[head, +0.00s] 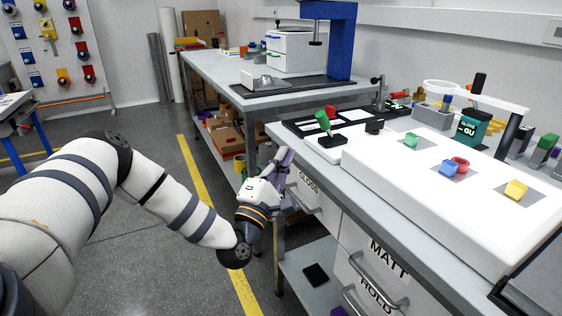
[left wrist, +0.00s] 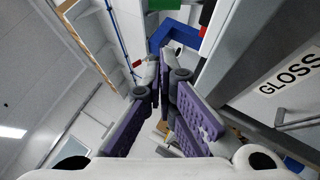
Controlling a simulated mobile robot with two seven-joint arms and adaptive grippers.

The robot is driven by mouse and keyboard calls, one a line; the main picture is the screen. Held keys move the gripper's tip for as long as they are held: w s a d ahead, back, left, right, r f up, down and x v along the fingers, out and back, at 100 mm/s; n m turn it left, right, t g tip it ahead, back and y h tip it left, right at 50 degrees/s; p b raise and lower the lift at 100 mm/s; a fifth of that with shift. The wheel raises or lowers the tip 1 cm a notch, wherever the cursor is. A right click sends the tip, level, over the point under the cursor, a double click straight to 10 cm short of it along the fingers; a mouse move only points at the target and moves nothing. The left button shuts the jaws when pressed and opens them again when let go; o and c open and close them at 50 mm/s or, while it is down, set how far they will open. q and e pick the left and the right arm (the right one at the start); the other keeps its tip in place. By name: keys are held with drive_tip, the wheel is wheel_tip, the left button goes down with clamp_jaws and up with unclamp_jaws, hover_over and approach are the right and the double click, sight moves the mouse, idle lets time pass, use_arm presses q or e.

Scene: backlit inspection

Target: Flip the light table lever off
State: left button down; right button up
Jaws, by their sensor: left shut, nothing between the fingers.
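The light table (head: 430,185) is a bright white slab on the grey bench at the right. At its far left end a small white box holds a black base, from which a lever with a green grip (head: 323,120) leans up and to the left. A red piece (head: 331,111) shows beside the grip. My left gripper (head: 287,153), with purple fingers, is beside the bench's front edge, left of and lower than the lever, not touching it. Its fingers are together and empty, also in the left wrist view (left wrist: 166,62). My right gripper is in neither view.
Drawers with handles, one labelled GLOSS (head: 308,186), are under the bench near my gripper. Open floor lies left.

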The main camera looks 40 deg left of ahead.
sight(326, 125)
use_arm(q)
drive_tip(key=w+r, duration=0.1)
drive_tip(key=w, duration=0.1)
drive_tip(key=w+r, duration=0.1)
drive_tip(key=w, duration=0.2)
drive_tip(key=w+d+r, duration=0.1)
drive_tip(key=w+r, duration=0.1)
drive_tip(key=shift+w+p, duration=0.15)
drive_tip(key=shift+p, duration=0.15)
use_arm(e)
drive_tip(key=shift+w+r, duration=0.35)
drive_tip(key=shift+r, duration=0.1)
use_arm(q)
drive_tip(key=shift+w, duration=0.15)
